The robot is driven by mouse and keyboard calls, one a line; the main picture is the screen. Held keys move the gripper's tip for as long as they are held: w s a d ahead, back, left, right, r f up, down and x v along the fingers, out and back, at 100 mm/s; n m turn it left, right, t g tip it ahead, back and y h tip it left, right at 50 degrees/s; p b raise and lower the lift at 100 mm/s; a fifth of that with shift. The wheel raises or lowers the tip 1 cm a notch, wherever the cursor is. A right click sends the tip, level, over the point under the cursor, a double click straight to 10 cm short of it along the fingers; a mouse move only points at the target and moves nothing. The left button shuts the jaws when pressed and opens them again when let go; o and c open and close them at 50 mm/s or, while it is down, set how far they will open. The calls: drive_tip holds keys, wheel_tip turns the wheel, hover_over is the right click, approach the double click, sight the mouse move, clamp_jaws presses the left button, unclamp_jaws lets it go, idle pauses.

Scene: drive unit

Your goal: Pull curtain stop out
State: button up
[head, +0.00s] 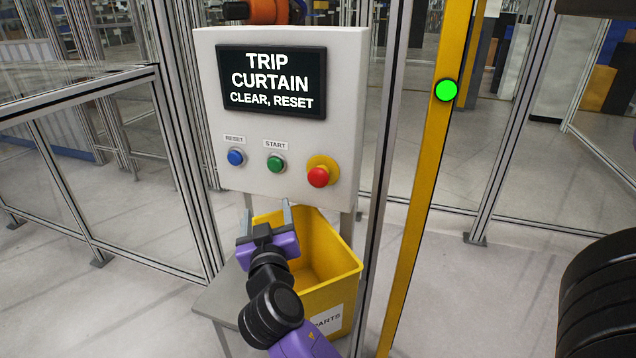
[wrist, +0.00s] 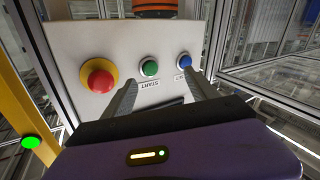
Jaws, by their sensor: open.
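The red mushroom stop button (head: 318,177) sits on a yellow collar at the lower right of the white control panel (head: 205,85). In the wrist view, which shows the panel upside down, the red button (wrist: 100,80) is at the left. My gripper (head: 267,212) is open and empty, below the panel's lower edge and left of the red button, touching nothing that I can see. In the wrist view its two fingers (wrist: 158,88) point toward the panel near the green and blue buttons, with the red button outside them. Whether the red button is pressed in cannot be told.
The panel's screen (head: 271,81) reads "TRIP CURTAIN CLEAR, RESET". A blue reset button (head: 236,157) and green start button (head: 275,163) are left of the red one. A yellow parts bin (head: 340,262) is beneath. A yellow post (head: 423,165) with a green light (head: 446,90) stands right.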

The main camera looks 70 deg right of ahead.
sight(317, 180)
drive_tip(key=s+d+r+m+g+h, duration=0.1)
drive_tip(key=s+d+m+g, duration=0.1)
drive_tip(key=d+g, duration=0.1)
drive_tip(key=s+d+r+m+g+h+p, duration=0.1)
drive_tip(key=s+d+m+g, duration=0.1)
drive_tip(key=d, duration=0.3)
drive_tip(key=s+d+r+m+g+h, duration=0.1)
drive_tip(key=s+d+m+g, duration=0.1)
drive_tip(key=d+m+g, duration=0.1)
drive_tip(key=shift+s+d+m+g+p, duration=0.1)
drive_tip(key=shift+d+m+g+p, duration=0.25)
drive_tip(key=shift+d+m, duration=0.25)
drive_tip(key=shift+d, duration=0.75)
drive_tip(key=shift+c, duration=0.4)
clamp_jaws()
